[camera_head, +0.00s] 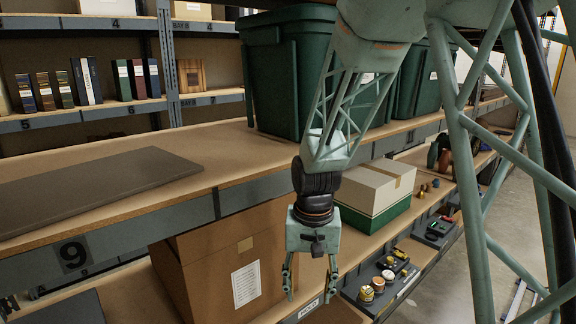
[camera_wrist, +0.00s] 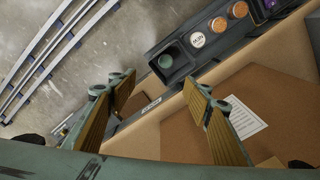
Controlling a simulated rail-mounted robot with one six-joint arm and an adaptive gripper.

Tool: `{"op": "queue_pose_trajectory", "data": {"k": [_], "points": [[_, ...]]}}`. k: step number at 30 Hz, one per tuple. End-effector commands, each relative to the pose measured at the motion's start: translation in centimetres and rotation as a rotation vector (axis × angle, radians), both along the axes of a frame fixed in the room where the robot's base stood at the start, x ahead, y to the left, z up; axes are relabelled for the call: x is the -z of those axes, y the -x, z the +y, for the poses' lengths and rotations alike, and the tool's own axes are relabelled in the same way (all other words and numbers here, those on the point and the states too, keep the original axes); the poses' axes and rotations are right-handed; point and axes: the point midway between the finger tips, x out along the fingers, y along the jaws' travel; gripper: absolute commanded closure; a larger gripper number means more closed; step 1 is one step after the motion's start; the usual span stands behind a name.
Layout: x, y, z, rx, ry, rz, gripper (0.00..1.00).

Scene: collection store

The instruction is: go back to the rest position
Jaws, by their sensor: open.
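My gripper (camera_head: 309,286) hangs pointing down at the front of the shelving, its two fingers apart with nothing between them. In the head view it is in front of a large brown cardboard box (camera_head: 227,262) with a white label. In the wrist view the open fingers of my gripper (camera_wrist: 160,108) show, with the shelf edge and part of the brown box (camera_wrist: 265,85) beyond them. My gripper looks clear of the box, though the exact gap is hard to tell.
A cream and green box (camera_head: 375,195) stands right of my wrist. A dark tray (camera_head: 395,291) with small jars lies on the lower shelf, also in the wrist view (camera_wrist: 175,70). A large green bin (camera_head: 285,75) and grey board (camera_head: 95,190) occupy the upper shelf. Metal rails (camera_wrist: 40,65) lie on the floor.

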Motion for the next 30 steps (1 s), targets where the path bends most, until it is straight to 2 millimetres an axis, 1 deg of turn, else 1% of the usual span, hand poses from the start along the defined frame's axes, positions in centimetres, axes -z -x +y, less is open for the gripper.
{"op": "queue_pose_trajectory", "data": {"k": [1,12,17,30], "points": [[-1.0,0.3,-0.4,0.0,-0.002,-0.008,0.54],[-6.5,3.2,-3.1,-0.012,-0.009,-0.045,0.54],[-8.7,4.5,-4.2,-0.016,-0.011,-0.063,0.54],[-14.1,8.9,-7.2,-0.031,-0.013,-0.109,0.54]]}}
